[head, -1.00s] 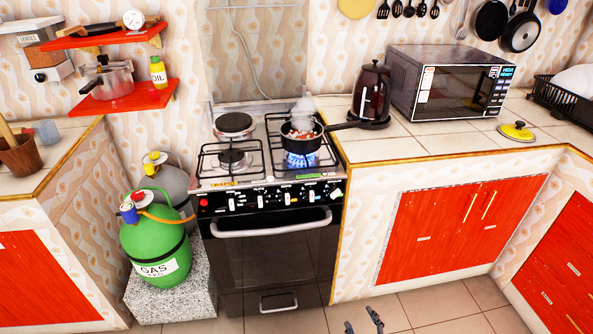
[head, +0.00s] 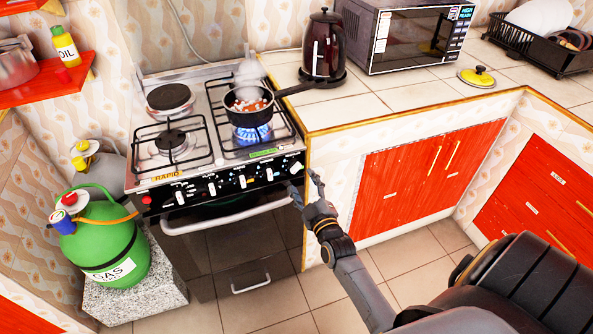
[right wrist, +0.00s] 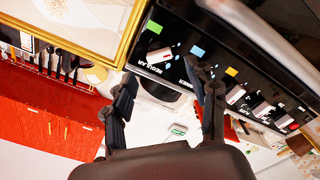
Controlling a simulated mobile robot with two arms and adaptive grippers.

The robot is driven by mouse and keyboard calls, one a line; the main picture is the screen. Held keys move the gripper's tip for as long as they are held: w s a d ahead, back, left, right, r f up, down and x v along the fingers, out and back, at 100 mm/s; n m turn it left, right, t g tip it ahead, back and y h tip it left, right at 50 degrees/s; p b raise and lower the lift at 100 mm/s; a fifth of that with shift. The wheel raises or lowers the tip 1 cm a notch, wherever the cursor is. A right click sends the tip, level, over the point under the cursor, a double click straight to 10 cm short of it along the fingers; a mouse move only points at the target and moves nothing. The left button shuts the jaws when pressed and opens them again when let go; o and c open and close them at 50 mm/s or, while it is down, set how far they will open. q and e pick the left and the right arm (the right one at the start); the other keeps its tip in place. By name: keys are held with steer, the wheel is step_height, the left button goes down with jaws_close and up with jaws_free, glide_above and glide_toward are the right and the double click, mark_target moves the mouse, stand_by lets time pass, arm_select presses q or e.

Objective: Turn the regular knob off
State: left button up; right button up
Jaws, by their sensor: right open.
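The stove's front panel (head: 228,184) carries a row of white knobs. The rightmost knob (head: 297,167) sits at an angle; in the right wrist view a white knob (right wrist: 159,54) sits above the label REGULAR. A blue flame (head: 252,133) burns under a small black pan (head: 249,103) of steaming food. My right gripper (head: 302,182) is open, just in front of and below the rightmost knob. In the right wrist view its two fingers (right wrist: 165,76) are spread and empty, with the knob beyond them; contact is not visible. My left gripper is out of view.
The oven handle (head: 226,217) runs below the knobs. The cabinet counter edge (head: 414,110) is right of the stove. A kettle (head: 323,47) and microwave (head: 412,30) stand on the counter. A green gas cylinder (head: 105,235) stands at the left.

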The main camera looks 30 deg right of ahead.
mark_target(296, 170)
steer(key=x, duration=0.5)
steer(key=shift+w+d, duration=0.1)
steer(key=shift+w, duration=0.25)
steer(key=c, duration=1.2)
